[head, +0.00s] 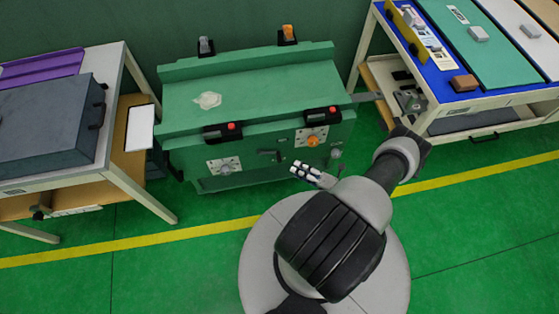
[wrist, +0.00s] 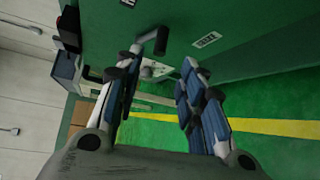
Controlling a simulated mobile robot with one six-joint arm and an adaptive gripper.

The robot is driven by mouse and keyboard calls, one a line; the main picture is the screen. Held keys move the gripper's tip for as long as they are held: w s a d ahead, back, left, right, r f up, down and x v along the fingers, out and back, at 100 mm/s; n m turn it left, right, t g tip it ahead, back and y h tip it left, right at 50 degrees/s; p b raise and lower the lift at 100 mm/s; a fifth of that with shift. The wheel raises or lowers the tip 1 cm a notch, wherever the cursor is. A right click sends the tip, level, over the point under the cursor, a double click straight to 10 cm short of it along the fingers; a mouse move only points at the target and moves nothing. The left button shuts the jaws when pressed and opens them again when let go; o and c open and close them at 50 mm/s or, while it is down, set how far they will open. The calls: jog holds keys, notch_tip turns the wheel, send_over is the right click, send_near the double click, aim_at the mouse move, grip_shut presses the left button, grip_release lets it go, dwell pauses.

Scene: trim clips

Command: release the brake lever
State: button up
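The green machine (head: 270,95) stands against the wall, and its front face carries several controls. A dark handle (head: 270,156) sits mid-face, and an orange knob (head: 313,141) on a light plate is right of it. A small grey control (head: 336,154) is farther right. I cannot tell for certain which is the brake lever. In the wrist view a grey bent lever (wrist: 152,42) sticks out from the green face, just beyond my fingertips. My gripper (head: 302,170) is low in front of the machine; in the wrist view (wrist: 158,78) its fingers are apart, with nothing between them.
Another knob on a light plate (head: 225,166) is at the face's left. Black blocks with red buttons (head: 222,132) line the top's front edge. A table with a dark case (head: 50,120) stands left, a blue-topped table (head: 450,70) right.

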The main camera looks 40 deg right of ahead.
aim_at(280, 159)
jog(key=b+x, duration=0.1)
jog(key=x, duration=0.9)
jog(key=shift+w+b, duration=0.15)
jog(key=shift+b, duration=0.15)
grip_shut()
